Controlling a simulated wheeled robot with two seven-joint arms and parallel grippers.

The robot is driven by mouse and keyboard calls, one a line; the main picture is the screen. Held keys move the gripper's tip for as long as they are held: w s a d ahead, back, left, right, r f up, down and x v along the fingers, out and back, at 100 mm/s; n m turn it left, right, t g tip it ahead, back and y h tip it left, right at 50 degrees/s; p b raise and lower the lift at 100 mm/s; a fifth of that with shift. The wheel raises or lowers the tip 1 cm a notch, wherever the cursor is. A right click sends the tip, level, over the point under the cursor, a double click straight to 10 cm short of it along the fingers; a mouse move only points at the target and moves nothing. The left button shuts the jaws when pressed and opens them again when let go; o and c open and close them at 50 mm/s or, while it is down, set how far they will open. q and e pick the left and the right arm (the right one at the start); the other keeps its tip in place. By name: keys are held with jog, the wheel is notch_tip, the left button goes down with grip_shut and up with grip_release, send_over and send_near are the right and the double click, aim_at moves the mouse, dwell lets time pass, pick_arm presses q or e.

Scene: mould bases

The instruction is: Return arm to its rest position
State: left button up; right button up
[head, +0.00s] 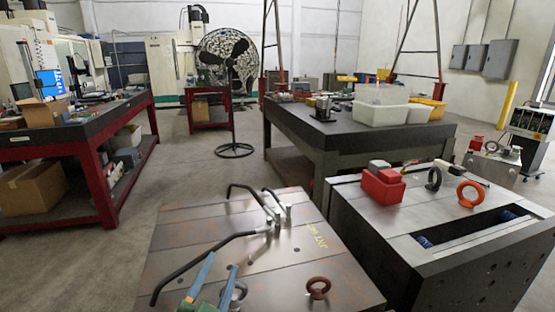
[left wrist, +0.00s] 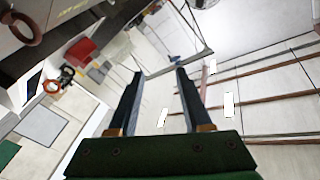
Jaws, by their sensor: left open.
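My left gripper (head: 208,280) shows at the bottom of the head view, with two blue fingers and a green body. It appears over the front-left part of the near mould base (head: 180,225). In the left wrist view the two fingers of this gripper (left wrist: 158,82) are spread apart with nothing between them. Black bent bars (head: 195,264) with metal posts are on the near mould base. A rusty eyebolt ring (head: 318,288) stands at its front, and a grey ring (head: 240,291) is partly hidden by the gripper. My right gripper is not in view.
A second mould base (head: 350,215) stands to the right, with a red box (head: 383,186), a dark ring (head: 434,178) and an orange ring (head: 470,193) on top. A dark table (head: 330,133) is behind, and a red-framed workbench (head: 85,130) is at left. Floor is free between them.

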pick_arm(q)
jog(key=s+a+f+n+g+y, duration=0.1)
jog(key=s+a+f+n+g, duration=0.15)
jog(key=f, duration=0.45)
jog(key=s+a+f+n+g+y, duration=0.2)
jog(key=s+f+g, duration=0.15)
jog(key=f, duration=0.25)
jog(key=s+a+f+n+g, duration=0.1)
jog(key=s+f+n+g, duration=0.1)
jog(key=s+f+g, duration=1)
jog(key=s+f+t, duration=0.1)
jog(key=s+f, duration=0.3)
jog(key=f, duration=0.5)
jog(key=s+f+t, duration=0.1)
jog(key=s+f, duration=0.3)
jog(key=f, duration=0.5)
jog(key=s+a+f+g, duration=0.1)
jog(key=s+a+f, duration=0.1)
jog(key=s+f, duration=0.5)
jog(key=s, duration=0.3)
jog(key=shift+s+a+f+m, duration=0.25)
jog(key=shift+f+m, duration=0.1)
jog(key=shift+f, duration=0.05)
